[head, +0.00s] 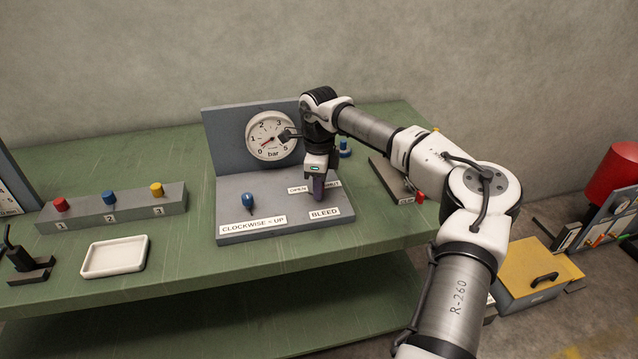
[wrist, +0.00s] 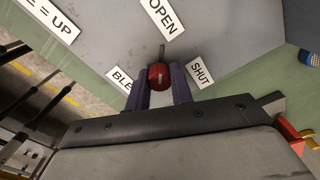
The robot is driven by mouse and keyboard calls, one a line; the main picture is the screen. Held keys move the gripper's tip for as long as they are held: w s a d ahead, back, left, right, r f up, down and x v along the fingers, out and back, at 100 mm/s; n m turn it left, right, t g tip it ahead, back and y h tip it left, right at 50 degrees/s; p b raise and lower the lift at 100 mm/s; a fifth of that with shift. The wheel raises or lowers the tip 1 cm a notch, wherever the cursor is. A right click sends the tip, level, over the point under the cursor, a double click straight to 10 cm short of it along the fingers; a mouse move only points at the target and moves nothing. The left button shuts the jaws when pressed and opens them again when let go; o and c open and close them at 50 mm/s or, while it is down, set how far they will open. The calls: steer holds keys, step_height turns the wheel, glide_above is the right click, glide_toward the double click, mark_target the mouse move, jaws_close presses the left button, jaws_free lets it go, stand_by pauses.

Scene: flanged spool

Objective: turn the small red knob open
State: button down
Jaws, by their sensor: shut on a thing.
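The small red knob (wrist: 160,77) shows in the wrist view, between the two purple-grey fingers of my gripper (wrist: 164,88). The gripper is shut on it. Labels OPEN (wrist: 161,16), SHUT (wrist: 199,72) and a partly hidden BLEED lie around the knob. A thin grey pointer stands out from the knob toward the OPEN label. In the head view my gripper (head: 318,192) points down at the right part of the grey panel (head: 270,213), behind the BLEED label (head: 324,213); the knob is hidden there.
A pressure gauge (head: 270,136) stands on the panel's upright back, partly behind my arm. A blue knob (head: 248,201) is to the left on the panel. A button box (head: 112,209) and a white tray (head: 115,257) stand further left. A blue knob (head: 345,149) stands behind my gripper.

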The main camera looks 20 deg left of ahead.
steer(key=shift+n, duration=1.1)
steer(key=shift+w, duration=0.1)
steer(key=c, duration=1.2)
jaws_free()
steer(key=shift+c, duration=0.2)
step_height(320, 180, up, 14)
steer(key=b, duration=0.2)
